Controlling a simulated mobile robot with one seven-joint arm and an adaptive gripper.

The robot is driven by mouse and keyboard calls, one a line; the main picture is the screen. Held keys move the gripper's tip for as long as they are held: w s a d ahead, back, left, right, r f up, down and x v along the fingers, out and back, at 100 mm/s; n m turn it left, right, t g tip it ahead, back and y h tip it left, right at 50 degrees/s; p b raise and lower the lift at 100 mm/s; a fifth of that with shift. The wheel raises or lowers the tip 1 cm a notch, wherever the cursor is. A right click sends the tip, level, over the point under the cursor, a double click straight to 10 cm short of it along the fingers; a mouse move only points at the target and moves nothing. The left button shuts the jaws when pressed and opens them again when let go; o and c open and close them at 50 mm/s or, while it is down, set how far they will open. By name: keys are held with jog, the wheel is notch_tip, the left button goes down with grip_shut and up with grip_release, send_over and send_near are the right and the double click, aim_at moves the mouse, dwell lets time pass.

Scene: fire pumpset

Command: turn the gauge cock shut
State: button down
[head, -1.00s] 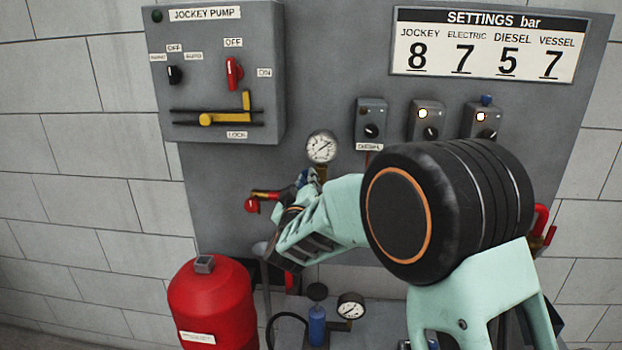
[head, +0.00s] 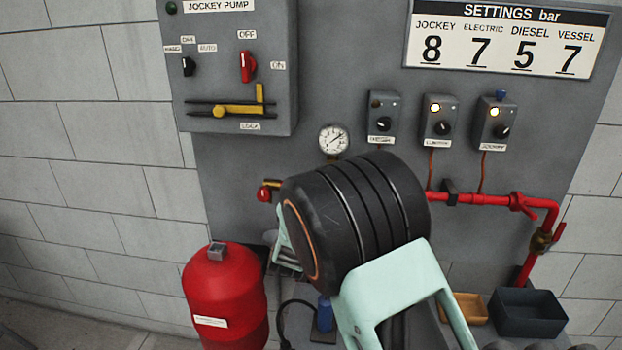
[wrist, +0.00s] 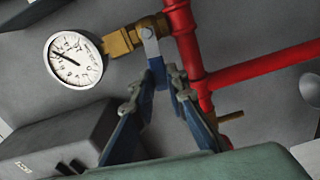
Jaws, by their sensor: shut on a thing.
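The gauge (head: 333,140) with its white dial is on the grey panel; it also shows at the left of the wrist view (wrist: 75,60). Beside it in the wrist view is the brass gauge cock (wrist: 135,37), joined to a red pipe. Its flat lever (wrist: 151,47), grey with a blue end, points crosswise to the brass body, down toward my gripper. My gripper (wrist: 165,78) is shut on the lever's blue end, a fingertip on each side. In the head view my arm hides the gripper and the cock.
A red pipe (wrist: 260,66) branches off close to the right finger. A dark box (wrist: 60,140) lies below the gauge in the wrist view. A red cylinder (head: 225,298) stands left of my arm. Two trays, ochre (head: 470,308) and dark (head: 528,312), sit at the right.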

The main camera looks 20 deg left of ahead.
jog(key=shift+f+n, duration=0.25)
jog(key=shift+n, duration=0.15)
jog(key=shift+f, duration=0.1)
jog(key=c, duration=1.9)
grip_release()
jog(key=v, duration=1.2)
